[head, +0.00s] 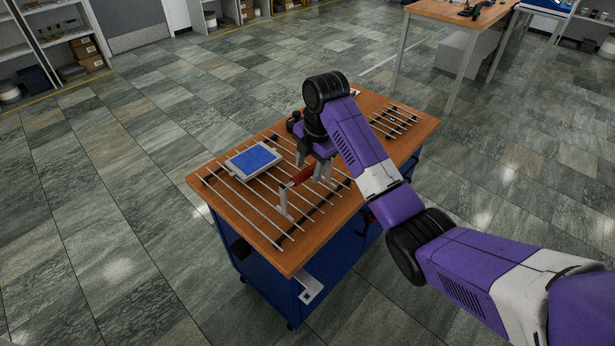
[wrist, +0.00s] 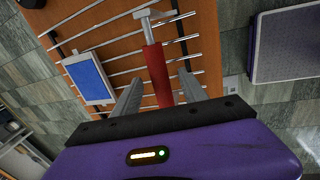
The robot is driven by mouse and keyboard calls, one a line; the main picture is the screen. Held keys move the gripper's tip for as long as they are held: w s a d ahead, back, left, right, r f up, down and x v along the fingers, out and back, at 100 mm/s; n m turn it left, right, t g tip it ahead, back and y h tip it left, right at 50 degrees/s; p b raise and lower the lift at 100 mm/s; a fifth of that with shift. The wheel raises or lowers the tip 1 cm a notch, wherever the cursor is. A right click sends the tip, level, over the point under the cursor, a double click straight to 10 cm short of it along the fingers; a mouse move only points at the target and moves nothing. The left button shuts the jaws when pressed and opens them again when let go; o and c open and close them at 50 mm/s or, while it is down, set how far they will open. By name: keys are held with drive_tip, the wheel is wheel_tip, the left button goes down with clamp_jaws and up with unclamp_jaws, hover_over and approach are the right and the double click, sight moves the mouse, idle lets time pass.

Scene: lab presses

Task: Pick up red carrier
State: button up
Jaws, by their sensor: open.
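The red carrier has a red bar handle (head: 303,175) with grey metal end pieces and stands on the metal rods of the wooden-topped cart. In the wrist view its red handle (wrist: 157,75) runs lengthwise between my two grey fingers, with a light grey T-shaped end beyond it. My gripper (head: 313,168) is open, pointing down over the handle's far end in the head view. In the wrist view my gripper (wrist: 160,72) shows gaps on both sides of the handle. The handle's lower end is hidden behind my gripper body in that view.
A blue-topped pale tray (head: 254,158) lies on the rods left of the carrier; it also shows in the wrist view (wrist: 88,77). Parallel rods cover much of the cart top (head: 278,262). Another table (head: 455,12) stands behind at the right. Open floor surrounds the cart.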

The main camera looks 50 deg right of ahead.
drive_tip(key=shift+w+f, duration=0.15)
drive_tip(key=shift+f, duration=0.55)
drive_tip(key=shift+w+f, duration=0.1)
drive_tip(key=shift+f, duration=0.55)
clamp_jaws()
drive_tip(key=shift+r, duration=0.1)
